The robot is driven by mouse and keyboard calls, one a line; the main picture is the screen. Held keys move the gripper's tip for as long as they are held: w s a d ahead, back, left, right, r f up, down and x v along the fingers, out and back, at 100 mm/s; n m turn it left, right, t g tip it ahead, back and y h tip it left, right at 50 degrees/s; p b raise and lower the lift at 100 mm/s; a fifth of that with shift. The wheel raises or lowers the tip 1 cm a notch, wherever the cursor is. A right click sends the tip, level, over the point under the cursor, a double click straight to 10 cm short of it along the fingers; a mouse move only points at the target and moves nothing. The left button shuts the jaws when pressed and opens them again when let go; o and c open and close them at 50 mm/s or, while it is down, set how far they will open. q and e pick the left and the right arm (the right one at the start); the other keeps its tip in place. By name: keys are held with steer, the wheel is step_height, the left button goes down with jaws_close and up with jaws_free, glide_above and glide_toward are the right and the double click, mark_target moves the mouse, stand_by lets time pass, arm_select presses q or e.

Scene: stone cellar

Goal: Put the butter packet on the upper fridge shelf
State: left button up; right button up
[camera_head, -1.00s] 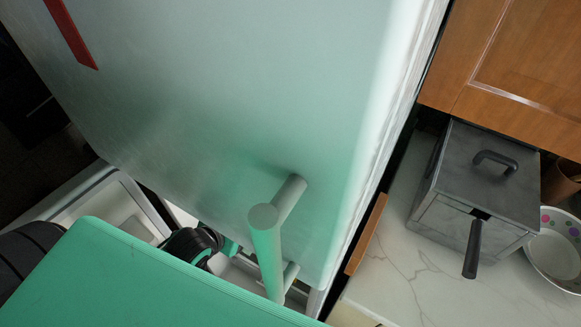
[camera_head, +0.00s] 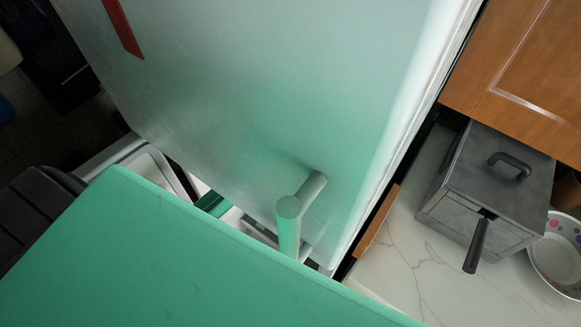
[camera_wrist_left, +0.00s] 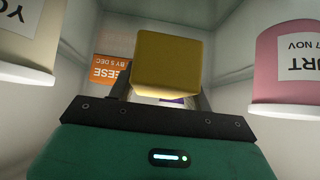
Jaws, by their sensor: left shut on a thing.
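The butter packet, a plain yellow block (camera_wrist_left: 168,60), is in the left wrist view, held up in front of the camera. My left gripper (camera_wrist_left: 162,97) is shut on it, with a dark finger showing on each side. Both are inside a pale-walled fridge compartment (camera_wrist_left: 225,60). Which shelf level this is I cannot tell. In the head view the pale fridge front (camera_head: 270,100) and its handle (camera_head: 292,215) cover most of the opening, and the butter is hidden. My right gripper is in neither view.
In the left wrist view, a yogurt pot (camera_wrist_left: 290,62) stands right, another labelled pot (camera_wrist_left: 30,35) left, and an orange cheese pack (camera_wrist_left: 112,68) behind. In the head view a grey fryer-like box (camera_head: 487,185) and a dotted bowl (camera_head: 556,255) stand on the marble counter (camera_head: 400,270).

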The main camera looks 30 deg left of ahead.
arm_select(q)
steer(key=shift+w+d+f+p, duration=0.1)
steer(key=shift+w+f+p, duration=0.15)
steer(key=shift+f, duration=0.35)
steer(key=shift+w+f+p, duration=0.15)
steer(key=shift+f+p, duration=0.2)
steer(key=shift+f, duration=0.75)
steer(key=o, duration=1.2)
steer(key=shift+f, duration=0.15)
